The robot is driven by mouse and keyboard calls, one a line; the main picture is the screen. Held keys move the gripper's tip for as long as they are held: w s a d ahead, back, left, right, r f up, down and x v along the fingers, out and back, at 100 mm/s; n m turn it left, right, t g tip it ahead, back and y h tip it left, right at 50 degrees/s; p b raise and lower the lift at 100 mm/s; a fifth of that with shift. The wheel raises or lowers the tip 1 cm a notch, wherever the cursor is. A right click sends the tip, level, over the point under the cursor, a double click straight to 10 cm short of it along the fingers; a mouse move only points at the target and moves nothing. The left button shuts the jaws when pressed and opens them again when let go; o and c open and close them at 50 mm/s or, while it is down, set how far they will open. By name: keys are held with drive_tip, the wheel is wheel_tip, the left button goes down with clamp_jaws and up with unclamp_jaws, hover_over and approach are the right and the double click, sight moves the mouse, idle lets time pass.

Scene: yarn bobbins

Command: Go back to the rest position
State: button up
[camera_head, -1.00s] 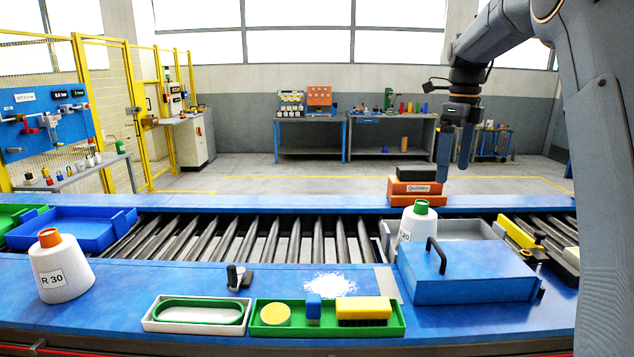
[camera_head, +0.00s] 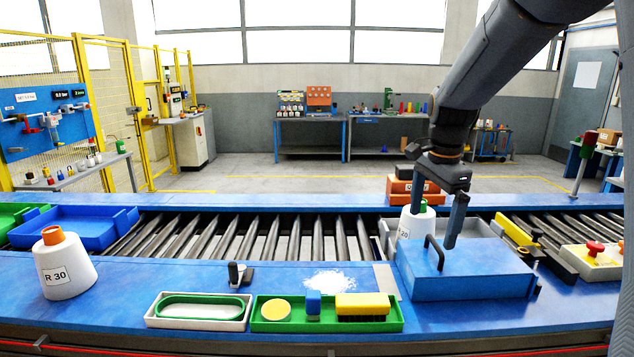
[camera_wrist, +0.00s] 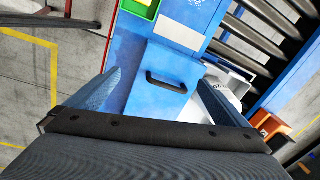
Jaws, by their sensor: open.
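My gripper (camera_head: 437,222) is open and empty in the head view, its two fingers pointing down in front of the white bobbin and above the blue lid. The blue lid (camera_head: 470,272) with a black handle lies at the right of the table; it also shows between my fingers in the wrist view (camera_wrist: 150,108). A white bobbin with a green top (camera_head: 412,226) stands behind the lid in a grey tray, partly hidden by my finger. A white bobbin with an orange top, labelled R 30 (camera_head: 65,268), stands upright at the left.
A blue tray (camera_head: 75,232) sits at the left on the roller conveyor (camera_head: 250,238). A green tray (camera_head: 272,325) with a brush and a white tray (camera_head: 198,322) lie at the front. White powder (camera_head: 330,281) lies on the table. Orange boxes (camera_head: 400,190) stand behind the bobbin.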

drive_tip(key=s+a+f+n+t, duration=0.1)
drive_tip(key=s+a+f+n, duration=0.2)
drive_tip(key=s+f+n, duration=0.45)
drive_tip(key=s+a+f+n, duration=0.45)
drive_tip(key=s+n, duration=0.35)
drive_tip(key=s, duration=0.4)
wheel_tip(320, 180, down, 12)
drive_tip(key=b, duration=1)
drive_tip(key=shift+w+d+g+b, duration=0.3)
drive_tip(key=shift+w+d+g, duration=0.1)
